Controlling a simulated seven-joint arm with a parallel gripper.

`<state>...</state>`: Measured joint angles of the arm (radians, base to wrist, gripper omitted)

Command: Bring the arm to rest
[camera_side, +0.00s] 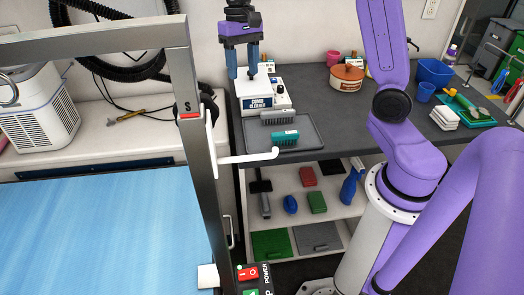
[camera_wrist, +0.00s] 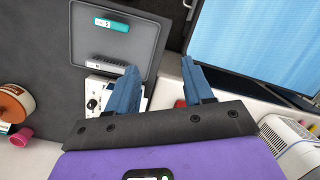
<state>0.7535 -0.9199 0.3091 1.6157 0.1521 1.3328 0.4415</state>
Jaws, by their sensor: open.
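My gripper (camera_side: 243,75) hangs pointing down in the side view, high over the back left of the dark worktop, above the white comb cleaner (camera_side: 257,100). Its two blue fingers are apart with nothing between them. In the wrist view my gripper (camera_wrist: 160,66) also shows spread and empty, with its fingers over the strip between the worktop and the blue table. The comb cleaner (camera_wrist: 98,106) is partly hidden behind the left finger there.
A grey tray (camera_side: 312,143) in front of the cleaner holds a grey brush (camera_side: 278,117) and a teal one (camera_side: 285,138). A metal post (camera_side: 203,150) with a white hook (camera_side: 247,157) stands left. An orange-brown pot (camera_side: 347,78) and blue tub (camera_side: 433,73) stand right.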

